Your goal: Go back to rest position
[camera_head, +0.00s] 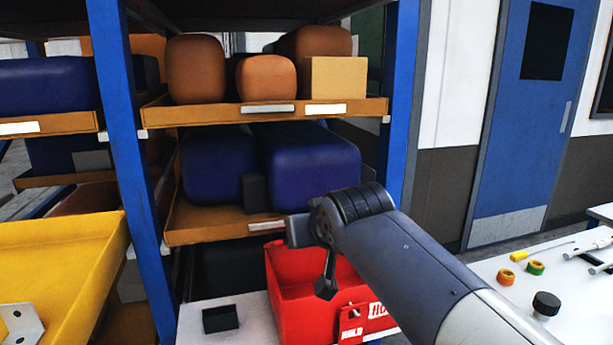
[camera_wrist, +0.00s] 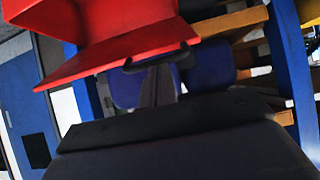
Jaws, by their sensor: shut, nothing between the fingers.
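My gripper (camera_head: 326,287) shows as a small dark shape at the end of my grey arm. It is shut and empty, and it points down over the red bin (camera_head: 288,318). The arm covers part of the bin's right side. In the wrist view the red bin (camera_wrist: 110,55) fills the upper left. Dark parts of my wrist cover the lower middle of that view. I cannot tell how far the gripper is above the bin's floor.
A blue-posted rack (camera_head: 127,150) holds brown and dark blue castings behind the bin. A yellow tray (camera_head: 75,265) stands at left. A small black tray (camera_head: 220,319) sits left of the bin. A white table (camera_head: 575,290) at right bears rings, tools and a black knob (camera_head: 546,304).

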